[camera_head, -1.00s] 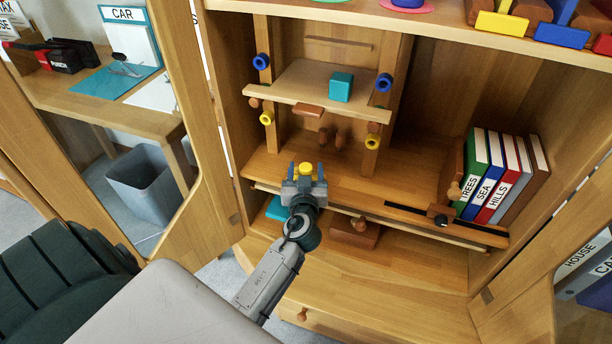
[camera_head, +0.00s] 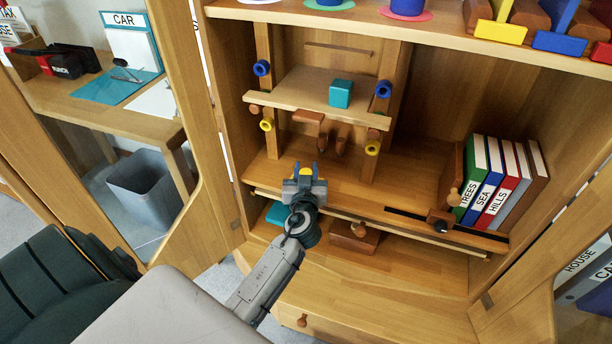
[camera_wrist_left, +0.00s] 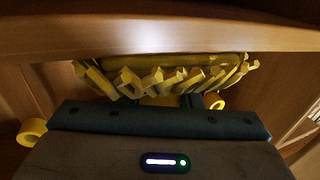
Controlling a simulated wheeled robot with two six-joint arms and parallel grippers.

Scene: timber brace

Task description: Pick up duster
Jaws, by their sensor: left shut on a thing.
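My left gripper (camera_head: 304,174) reaches into the cabinet, above the board at the front of the lower compartment. It is shut on the duster, whose yellow part (camera_head: 306,171) shows only as a small patch between the fingers in the head view. In the left wrist view the duster (camera_wrist_left: 165,77) spreads as a row of yellow flaps just past the gripper, close under a wooden edge. Its handle is hidden. My right gripper is in neither view.
A shelf (camera_head: 300,97) with a teal cube (camera_head: 340,93) hangs above the gripper, with blue and yellow rings on its posts. Below, a brown block (camera_head: 355,237) sits under the front board. Books (camera_head: 490,185) stand at the right. The middle compartment floor is clear.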

